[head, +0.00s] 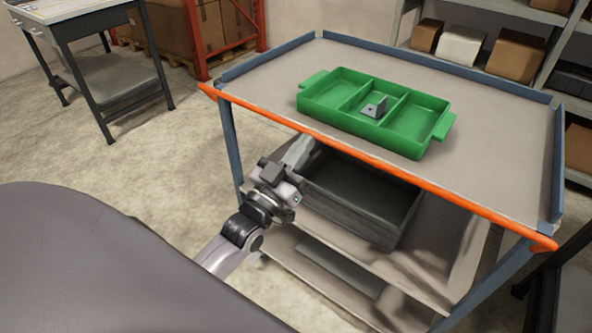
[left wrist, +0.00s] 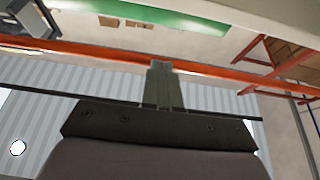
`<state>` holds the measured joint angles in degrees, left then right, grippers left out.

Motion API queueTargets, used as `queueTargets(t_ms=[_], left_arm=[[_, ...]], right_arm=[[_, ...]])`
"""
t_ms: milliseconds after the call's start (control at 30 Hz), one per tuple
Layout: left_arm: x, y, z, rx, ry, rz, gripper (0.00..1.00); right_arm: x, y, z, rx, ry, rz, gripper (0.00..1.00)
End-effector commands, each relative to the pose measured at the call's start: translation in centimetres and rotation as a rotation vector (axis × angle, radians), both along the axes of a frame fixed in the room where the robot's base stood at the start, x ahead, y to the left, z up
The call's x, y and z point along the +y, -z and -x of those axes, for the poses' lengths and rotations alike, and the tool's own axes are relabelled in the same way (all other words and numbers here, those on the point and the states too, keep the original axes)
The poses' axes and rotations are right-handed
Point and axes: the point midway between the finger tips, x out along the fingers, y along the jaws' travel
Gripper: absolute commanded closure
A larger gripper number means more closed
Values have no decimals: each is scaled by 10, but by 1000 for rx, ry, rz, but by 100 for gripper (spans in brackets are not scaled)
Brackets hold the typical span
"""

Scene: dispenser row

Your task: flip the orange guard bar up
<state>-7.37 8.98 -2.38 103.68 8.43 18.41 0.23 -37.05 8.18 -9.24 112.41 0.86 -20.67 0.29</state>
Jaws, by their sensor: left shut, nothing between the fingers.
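The orange guard bar (head: 440,189) runs along the near edge of the cart's top and lies low, about level with the deck. It also crosses the left wrist view (left wrist: 85,52). My left gripper (head: 303,146) is shut and empty, with its fingertips close under the bar, left of its middle. In the left wrist view the closed fingers (left wrist: 160,68) point at the bar and overlap it in the picture; I cannot tell whether they touch. My right gripper is not in view.
A green tray (head: 338,119) with a small grey bracket (head: 375,107) in its middle compartment stands on the cart top (head: 490,140). Blue rims edge the other sides. A dark bin (head: 350,205) sits on the shelf below, close to my left gripper. Open floor lies left.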

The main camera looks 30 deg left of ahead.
Motion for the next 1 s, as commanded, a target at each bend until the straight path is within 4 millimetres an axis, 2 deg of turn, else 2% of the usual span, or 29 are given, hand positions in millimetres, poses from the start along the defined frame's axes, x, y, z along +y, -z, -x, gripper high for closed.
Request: queueTargets(t_ms=[33, 333, 700, 1000], left_arm=[[-1, -11, -4, -5, 0, 1, 100], [-2, -25, -22, -10, 0, 1, 100], [-3, -33, -39, -7, 0, 1, 100], [-4, -34, -44, -6, 0, 0, 100]], right_arm=[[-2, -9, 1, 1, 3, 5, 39], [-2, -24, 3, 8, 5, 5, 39], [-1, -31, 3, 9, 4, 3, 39], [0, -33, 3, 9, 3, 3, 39]])
